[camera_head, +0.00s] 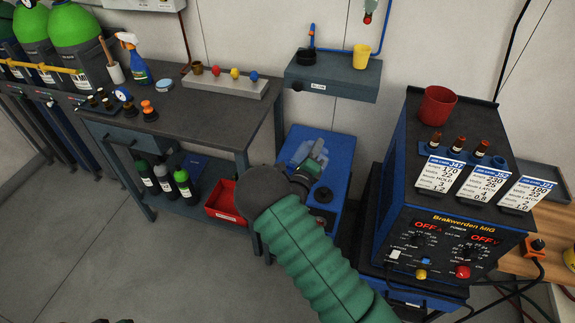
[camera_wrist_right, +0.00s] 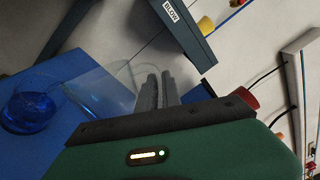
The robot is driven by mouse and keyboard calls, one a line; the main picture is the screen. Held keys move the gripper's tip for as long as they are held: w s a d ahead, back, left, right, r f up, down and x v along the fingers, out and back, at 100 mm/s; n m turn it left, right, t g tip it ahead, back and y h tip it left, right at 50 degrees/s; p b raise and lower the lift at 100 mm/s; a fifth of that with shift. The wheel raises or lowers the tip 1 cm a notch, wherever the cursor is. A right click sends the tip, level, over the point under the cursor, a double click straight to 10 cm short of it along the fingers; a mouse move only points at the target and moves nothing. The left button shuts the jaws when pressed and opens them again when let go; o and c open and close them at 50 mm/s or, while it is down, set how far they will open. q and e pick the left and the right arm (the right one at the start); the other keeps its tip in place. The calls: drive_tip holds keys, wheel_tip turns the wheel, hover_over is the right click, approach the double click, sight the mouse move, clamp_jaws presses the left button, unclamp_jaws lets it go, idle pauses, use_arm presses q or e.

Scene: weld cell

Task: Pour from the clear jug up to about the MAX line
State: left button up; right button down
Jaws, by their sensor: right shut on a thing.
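My right gripper (camera_head: 312,170) is over the blue unit (camera_head: 338,143) between the bench and the welder. Its fingers (camera_wrist_right: 155,92) are shut on the clear jug (camera_wrist_right: 98,92), whose see-through wall shows faintly beside them. In the head view the jug (camera_head: 303,152) is a pale shape over the blue top, partly hidden by my wrist. A round dark opening or cap (camera_head: 323,195) is on the blue top, near my wrist. No MAX line can be made out. My left gripper is not in view.
The welder (camera_head: 440,235) stands close on the right with a red cup (camera_head: 437,105) on top. A wall shelf (camera_head: 333,78) with a yellow cup (camera_head: 361,56) overhangs behind. The workbench (camera_head: 180,110) is left, with a red bin (camera_head: 222,200) below. Open floor lies at front left.

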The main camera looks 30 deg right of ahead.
sight(327, 163)
drive_tip(key=shift+w+a+n, duration=0.15)
drive_tip(key=shift+w+n, duration=0.1)
drive_tip(key=shift+n, duration=0.05)
idle(1.2)
drive_tip(key=shift+s+r, duration=0.15)
drive_tip(key=shift+s, duration=0.1)
drive_tip(key=f+m, duration=0.1)
drive_tip(key=s+d+f+m+b, duration=0.1)
drive_tip(key=shift+s+d+f+m, duration=0.1)
drive_tip(key=shift+s+d+m, duration=0.05)
drive_tip(key=shift+s+m, duration=0.15)
drive_tip(key=shift+s+d+r+m+p, duration=0.25)
drive_tip(key=shift+s+r+m+p, duration=0.1)
drive_tip(key=shift+m, duration=0.65)
drive_tip(key=shift+s+d+f+m+b, duration=0.2)
drive_tip(key=shift+f+m+b, duration=0.1)
drive_tip(key=shift+f+m, duration=0.2)
drive_tip(key=shift+s+d+f+m+b, duration=0.2)
drive_tip(key=shift+f+m+b, duration=0.05)
drive_tip(key=shift+f+m, duration=0.25)
